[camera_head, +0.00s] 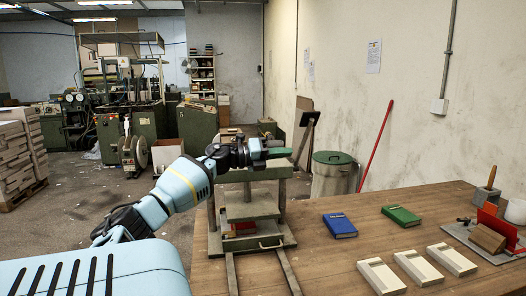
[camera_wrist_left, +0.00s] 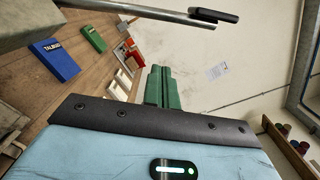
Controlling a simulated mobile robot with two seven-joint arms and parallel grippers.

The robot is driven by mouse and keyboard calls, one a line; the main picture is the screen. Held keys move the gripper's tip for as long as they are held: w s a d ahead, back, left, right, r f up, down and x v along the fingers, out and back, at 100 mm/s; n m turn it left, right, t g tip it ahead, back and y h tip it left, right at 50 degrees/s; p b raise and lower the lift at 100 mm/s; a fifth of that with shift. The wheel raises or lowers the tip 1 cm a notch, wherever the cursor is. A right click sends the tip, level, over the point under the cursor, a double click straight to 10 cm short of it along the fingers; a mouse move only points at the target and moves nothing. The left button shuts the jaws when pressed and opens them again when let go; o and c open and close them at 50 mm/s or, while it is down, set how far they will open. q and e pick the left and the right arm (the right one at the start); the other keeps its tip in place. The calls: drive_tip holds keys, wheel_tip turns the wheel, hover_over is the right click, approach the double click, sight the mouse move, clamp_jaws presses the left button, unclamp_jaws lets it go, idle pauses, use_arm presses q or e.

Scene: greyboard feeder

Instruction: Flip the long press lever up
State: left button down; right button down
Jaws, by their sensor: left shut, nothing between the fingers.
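The press (camera_head: 252,206) stands on the left part of the wooden table, a grey frame with a red item low inside it. Its long lever (camera_head: 304,141) shows behind and right of my left gripper, slanting up to a dark grip. In the left wrist view the lever (camera_wrist_left: 150,19) is a bare metal bar crossing the top, with a black grip (camera_wrist_left: 214,15) at its end. My left gripper (camera_head: 280,153) is at the top of the press, its green fingers shut and empty, pointing right. In the wrist view the fingers (camera_wrist_left: 161,87) are below the bar, apparently apart from it. My right gripper is not in view.
A blue book (camera_head: 340,225), a green book (camera_head: 401,216) and three pale boxes (camera_head: 381,277) lie on the table (camera_head: 323,262). A red-and-grey fixture (camera_head: 490,233) stands at the right. A bin (camera_head: 332,174) and the wall are behind. Two rails run forward from the press.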

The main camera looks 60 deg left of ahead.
use_arm(q)
drive_tip(key=shift+p+v, duration=0.65)
drive_tip(key=shift+v, duration=1.85)
drive_tip(key=shift+d, duration=0.1)
